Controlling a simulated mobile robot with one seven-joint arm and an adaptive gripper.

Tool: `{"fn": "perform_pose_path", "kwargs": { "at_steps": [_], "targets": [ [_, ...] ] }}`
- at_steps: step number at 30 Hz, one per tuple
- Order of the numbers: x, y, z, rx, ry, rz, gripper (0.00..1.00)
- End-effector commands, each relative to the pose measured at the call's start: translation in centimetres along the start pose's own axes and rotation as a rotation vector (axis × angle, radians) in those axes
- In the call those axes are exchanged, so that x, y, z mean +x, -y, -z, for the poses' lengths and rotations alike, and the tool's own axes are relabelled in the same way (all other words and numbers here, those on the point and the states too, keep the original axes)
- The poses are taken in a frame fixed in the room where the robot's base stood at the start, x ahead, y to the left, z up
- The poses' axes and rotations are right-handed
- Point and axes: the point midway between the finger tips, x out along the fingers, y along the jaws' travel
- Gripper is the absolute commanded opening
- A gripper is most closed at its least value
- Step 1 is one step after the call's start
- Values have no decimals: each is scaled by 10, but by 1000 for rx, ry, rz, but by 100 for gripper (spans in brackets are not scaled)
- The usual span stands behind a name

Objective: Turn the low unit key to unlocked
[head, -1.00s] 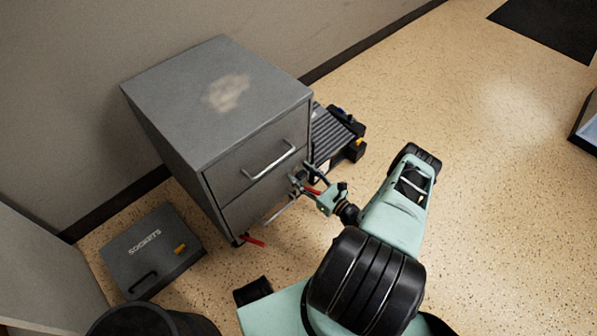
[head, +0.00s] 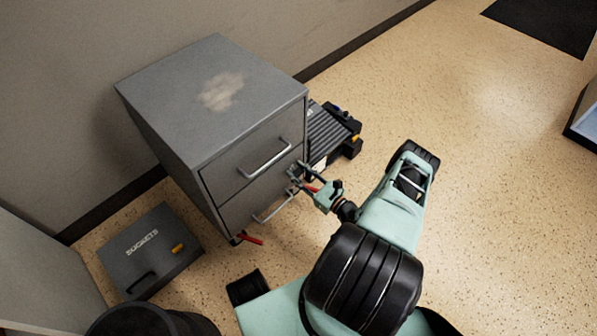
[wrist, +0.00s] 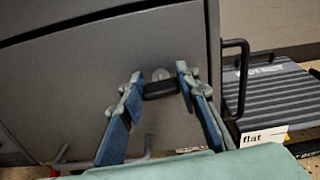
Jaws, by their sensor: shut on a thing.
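The low unit (head: 255,180) is a grey two-drawer metal cabinet against the wall, with a pale worn patch on top. In the wrist view, its front (wrist: 75,85) fills much of the picture. A key with a black bow (wrist: 159,89) sits at a round pale lock (wrist: 161,74) on that front. My gripper (wrist: 160,84) has a fingertip at each end of the bow and is shut on it. The bow lies nearly level. In the head view, my gripper (head: 299,178) is at the right edge of the cabinet front, where the key is too small to tell.
A grey SOCKETS case (head: 150,250) lies on the floor left of the cabinet. A ridged dark case (head: 328,133) stands just right of it, with a "flat" label (wrist: 264,137). A red item (head: 251,240) shows at the cabinet's foot. Open floor lies right.

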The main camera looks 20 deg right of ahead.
Motion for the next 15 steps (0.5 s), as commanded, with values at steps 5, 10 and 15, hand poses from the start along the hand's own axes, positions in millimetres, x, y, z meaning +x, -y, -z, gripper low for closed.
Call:
{"fn": "perform_pose_path", "kwargs": {
  "at_steps": [5,10,15],
  "targets": [
    [0,0,0,-120,0,3,5],
    [0,-1,0,-274,-1,3,5],
    [0,-1,1,-436,-1,2,5]
  ]
}}
